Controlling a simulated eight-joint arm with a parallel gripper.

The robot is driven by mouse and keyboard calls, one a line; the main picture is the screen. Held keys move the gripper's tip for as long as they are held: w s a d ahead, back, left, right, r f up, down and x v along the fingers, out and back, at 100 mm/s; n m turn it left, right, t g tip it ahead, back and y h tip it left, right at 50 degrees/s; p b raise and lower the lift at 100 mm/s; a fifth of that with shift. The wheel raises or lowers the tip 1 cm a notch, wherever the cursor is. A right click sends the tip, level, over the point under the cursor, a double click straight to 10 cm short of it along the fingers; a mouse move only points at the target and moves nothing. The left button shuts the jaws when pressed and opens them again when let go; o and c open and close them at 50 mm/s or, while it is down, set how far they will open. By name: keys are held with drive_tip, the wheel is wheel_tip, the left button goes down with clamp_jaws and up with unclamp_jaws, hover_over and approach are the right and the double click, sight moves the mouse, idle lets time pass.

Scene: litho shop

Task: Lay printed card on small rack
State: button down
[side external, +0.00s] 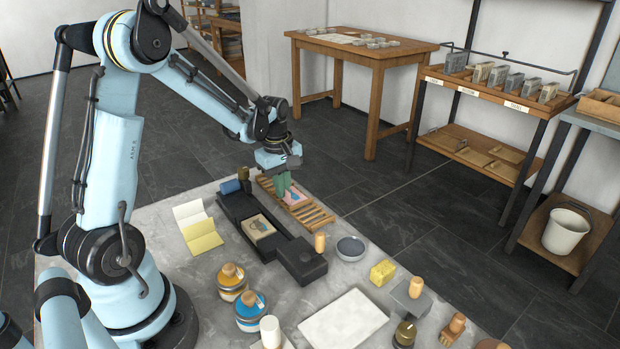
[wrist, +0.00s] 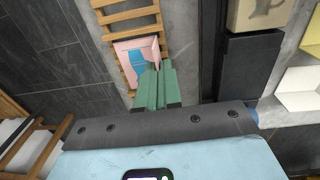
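The printed card (wrist: 131,64) is pink with a blue shape. It is on or just over the small rack (wrist: 113,18), a slatted wooden frame; I cannot tell whether it rests fully on the slats. In the side view the card (side external: 296,198) also shows over the rack (side external: 318,216). My gripper (wrist: 157,66) points down at the card, its green fingers close together. A pale pink upright part of the card is between the fingertips, and the gripper looks shut on it. The fingers hide part of the card.
A black press bed (side external: 236,207) with a print block (side external: 258,226) runs alongside the rack. A grey dish (side external: 350,247), a yellow sponge (side external: 383,272), ink jars (side external: 231,276) and a white slab (side external: 343,320) stand nearer. Yellow paper (side external: 202,236) lies left of the press.

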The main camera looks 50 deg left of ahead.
drive_tip(key=c, duration=1.2)
unclamp_jaws()
drive_tip(key=shift+c, duration=0.2)
drive_tip(key=shift+c, duration=0.3)
drive_tip(key=shift+c, duration=1.1)
drive_tip(key=shift+r, duration=0.1)
drive_tip(key=shift+r, duration=2.9)
drive_tip(key=shift+d, duration=0.1)
